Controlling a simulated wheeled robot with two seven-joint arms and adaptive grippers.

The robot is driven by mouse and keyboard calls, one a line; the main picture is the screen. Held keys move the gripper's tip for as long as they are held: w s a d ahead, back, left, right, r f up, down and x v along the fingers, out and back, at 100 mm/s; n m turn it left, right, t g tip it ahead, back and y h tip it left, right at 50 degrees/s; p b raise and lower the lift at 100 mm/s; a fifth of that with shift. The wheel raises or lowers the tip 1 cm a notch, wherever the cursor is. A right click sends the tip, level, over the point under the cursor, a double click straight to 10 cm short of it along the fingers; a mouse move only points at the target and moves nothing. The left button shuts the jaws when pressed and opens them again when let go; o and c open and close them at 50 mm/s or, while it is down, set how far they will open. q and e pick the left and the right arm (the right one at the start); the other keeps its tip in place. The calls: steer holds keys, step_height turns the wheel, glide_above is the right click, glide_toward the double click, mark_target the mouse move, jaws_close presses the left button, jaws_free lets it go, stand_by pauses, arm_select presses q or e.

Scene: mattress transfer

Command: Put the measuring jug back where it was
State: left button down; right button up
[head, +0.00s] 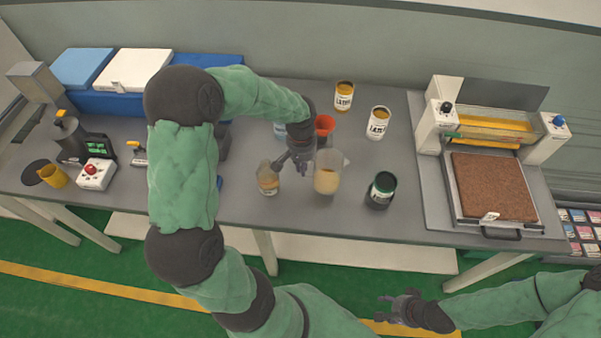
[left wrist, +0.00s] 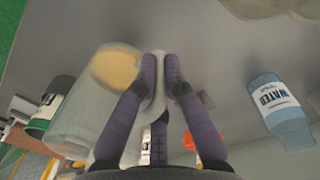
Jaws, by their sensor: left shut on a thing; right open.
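The measuring jug (head: 327,178) is clear, with yellowish contents, and stands upright near the middle of the bench. My left gripper (head: 303,165) is at its left side, shut on it. In the left wrist view the fingers (left wrist: 161,72) meet at the side of the jug (left wrist: 75,115); the grasped part is mostly hidden behind them. I cannot tell whether the jug's base touches the bench. My right gripper (head: 388,308) is open and empty, low in front of the bench.
A glass container with amber contents (head: 267,180) stands just left of the jug. An orange funnel-like item (head: 325,124) is behind, a dark tin (head: 382,189) to the right, two labelled tins (head: 379,122) further back. A water bottle (left wrist: 280,110) is near. A press-like machine (head: 495,185) stands right.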

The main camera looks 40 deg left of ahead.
arm_select(q)
steer(key=shift+w+a+f+b, duration=0.1)
steer(key=shift+a+f+b, duration=0.1)
steer(key=shift+f, duration=0.8)
steer(key=shift+a+f+b, duration=0.2)
steer(key=shift+f, duration=0.8)
steer(key=shift+f, duration=0.1)
steer(key=c, duration=1.3)
jaws_free()
steer(key=shift+c, duration=0.2)
step_height(320, 180, up, 12)
steer(key=p, duration=0.2)
steer(key=shift+a, duration=0.15)
